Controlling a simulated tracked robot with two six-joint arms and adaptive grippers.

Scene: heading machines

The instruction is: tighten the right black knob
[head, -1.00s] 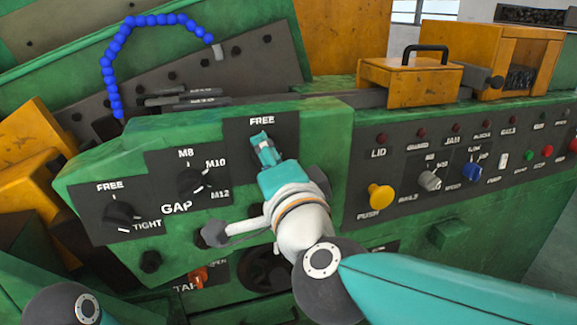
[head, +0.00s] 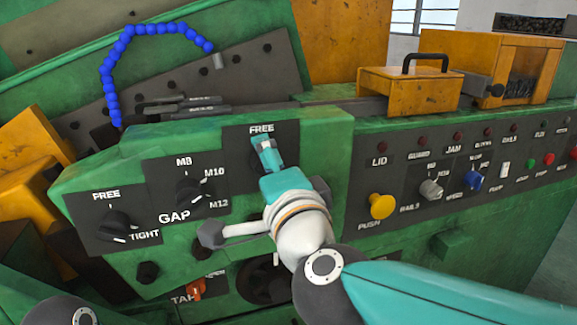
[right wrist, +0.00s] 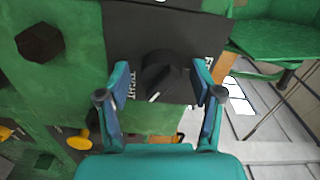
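The right black knob (right wrist: 160,75) sits on a dark plate in the right wrist view, between the labels TIGHT and FREE. Its white mark points toward the picture's lower left, near the TIGHT label. My right gripper (right wrist: 163,84) is open, with one finger on each side of the knob and visible gaps to it. In the head view my right gripper (head: 266,150) is in front of the FREE plate (head: 288,130) and hides most of this knob. My left gripper is out of view; only part of my left arm shows at the bottom left.
The left black knob (head: 117,224), marked FREE and TIGHT, and the GAP knob (head: 190,191) are on plates to the left. A yellow push button (head: 381,205) and several switches are on the right panel. A red-orange knob (head: 196,288) is below.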

